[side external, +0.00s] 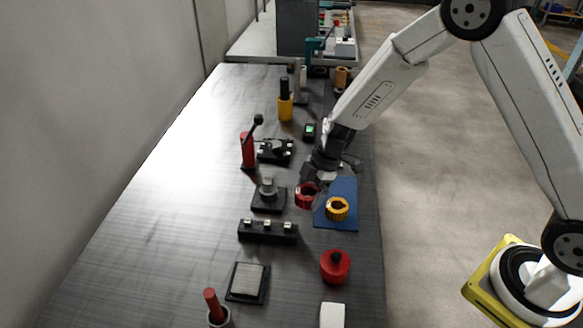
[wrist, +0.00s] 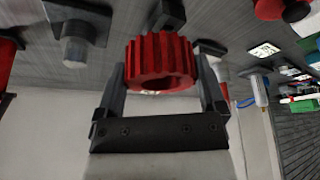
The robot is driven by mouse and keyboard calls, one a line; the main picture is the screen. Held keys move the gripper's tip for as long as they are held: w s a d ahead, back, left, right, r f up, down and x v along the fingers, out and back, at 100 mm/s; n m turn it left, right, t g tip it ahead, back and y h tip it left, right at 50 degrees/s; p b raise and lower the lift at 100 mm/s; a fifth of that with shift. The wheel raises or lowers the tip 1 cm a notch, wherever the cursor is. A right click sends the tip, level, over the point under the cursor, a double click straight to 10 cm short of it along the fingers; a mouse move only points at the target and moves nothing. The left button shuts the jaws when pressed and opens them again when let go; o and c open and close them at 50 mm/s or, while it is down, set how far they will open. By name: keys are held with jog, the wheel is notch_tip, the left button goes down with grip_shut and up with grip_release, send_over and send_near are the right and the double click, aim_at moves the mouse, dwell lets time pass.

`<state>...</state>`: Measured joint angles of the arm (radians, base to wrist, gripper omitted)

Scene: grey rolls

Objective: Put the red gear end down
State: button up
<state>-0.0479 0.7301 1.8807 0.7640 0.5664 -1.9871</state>
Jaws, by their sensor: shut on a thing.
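The red gear (side external: 306,195) is a toothed ring held between the fingers of my gripper (side external: 317,181). In the wrist view the red gear (wrist: 160,58) fills the space between the two fingers of the gripper (wrist: 163,78), its teeth running up and down the picture and its open bore showing at the lower side. In the side view it appears at the left edge of a blue mat (side external: 344,189); I cannot tell how high above the table it is. A yellow gear (side external: 337,208) lies on the mat, right of the red gear.
A black block with several pegs (side external: 268,231) and a grey post on a black base (side external: 268,193) stand to the left. A red round knobbed part (side external: 335,267) stands nearer the camera. The left of the dark table (side external: 150,240) is clear.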

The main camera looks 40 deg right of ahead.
jog(key=shift+d, duration=0.1)
jog(key=s+d+r+m, duration=0.1)
jog(key=s+d+m, duration=0.1)
jog(key=s+d, duration=0.2)
jog(key=s+d+r+m+t, duration=0.1)
jog(key=s+d, duration=0.3)
jog(key=d, duration=0.6)
jog(key=shift+s+d+r+m+h, duration=0.25)
jog(key=shift+r+m+h, duration=0.15)
jog(key=shift+r+m, duration=0.35)
jog(key=shift+f+t, duration=0.1)
jog(key=shift+t, duration=0.2)
jog(key=w+f, duration=0.2)
jog(key=w, duration=0.2)
jog(key=w+d+f, duration=0.1)
jog(key=w+f, duration=0.2)
jog(key=w, duration=0.1)
jog(key=w+f, duration=0.3)
jog(key=w, duration=0.1)
jog(key=shift+w+d+f, duration=0.2)
jog(key=shift+w, duration=0.05)
jog(key=shift+w+d+f, duration=0.1)
jog(key=shift+w+f, duration=0.35)
jog(key=shift+w+f, duration=0.1)
